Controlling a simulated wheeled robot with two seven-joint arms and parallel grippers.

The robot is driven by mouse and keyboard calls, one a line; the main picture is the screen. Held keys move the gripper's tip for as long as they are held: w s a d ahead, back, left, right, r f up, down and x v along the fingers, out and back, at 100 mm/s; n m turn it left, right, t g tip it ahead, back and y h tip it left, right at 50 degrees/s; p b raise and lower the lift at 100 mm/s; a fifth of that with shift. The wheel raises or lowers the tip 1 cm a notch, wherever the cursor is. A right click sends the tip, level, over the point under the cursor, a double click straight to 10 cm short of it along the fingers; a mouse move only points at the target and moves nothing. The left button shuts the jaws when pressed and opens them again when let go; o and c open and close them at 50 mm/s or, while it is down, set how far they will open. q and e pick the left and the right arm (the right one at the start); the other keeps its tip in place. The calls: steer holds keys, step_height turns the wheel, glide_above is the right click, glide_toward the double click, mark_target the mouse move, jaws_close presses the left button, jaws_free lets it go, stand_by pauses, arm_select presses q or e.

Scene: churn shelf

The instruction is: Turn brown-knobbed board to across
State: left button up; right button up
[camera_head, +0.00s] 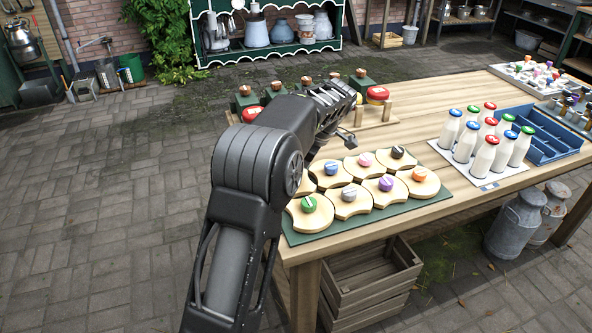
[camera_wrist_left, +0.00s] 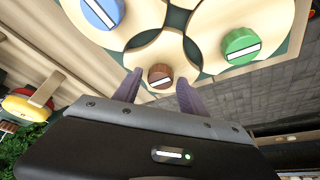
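The brown knob (camera_wrist_left: 160,76) with a white line sits on a pale round-edged wooden board in the left wrist view. Its line runs nearly sideways in that view, with a slight tilt. My left gripper (camera_wrist_left: 158,84) is open, with one finger on each side of the knob. Gaps show between knob and fingers; the height of the fingertips over the board is hard to tell. In the head view my left arm covers this gripper and most of the back-left board (camera_head: 305,184). My right gripper is not in view.
Neighbouring boards carry a blue knob (camera_wrist_left: 102,12) and a green knob (camera_wrist_left: 240,45). Grey (camera_head: 348,195), purple (camera_head: 386,183) and orange (camera_head: 419,174) knobs follow along the front. White bottles (camera_head: 485,158) and a blue crate (camera_head: 549,144) stand to the right. Red-topped items stand behind.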

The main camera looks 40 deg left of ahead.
mark_target(305, 185)
arm_select(q)
steer(key=shift+o, duration=0.3)
steer(key=shift+r, duration=0.1)
steer(key=shift+d+r, duration=0.1)
steer(key=shift+r, duration=0.05)
steer(key=v, duration=0.5)
steer(key=shift+w+r, duration=0.1)
steer(key=shift+r, duration=0.1)
steer(key=shift+p+v, duration=1.05)
steer(key=shift+p, duration=0.2)
steer(key=shift+f, duration=0.15)
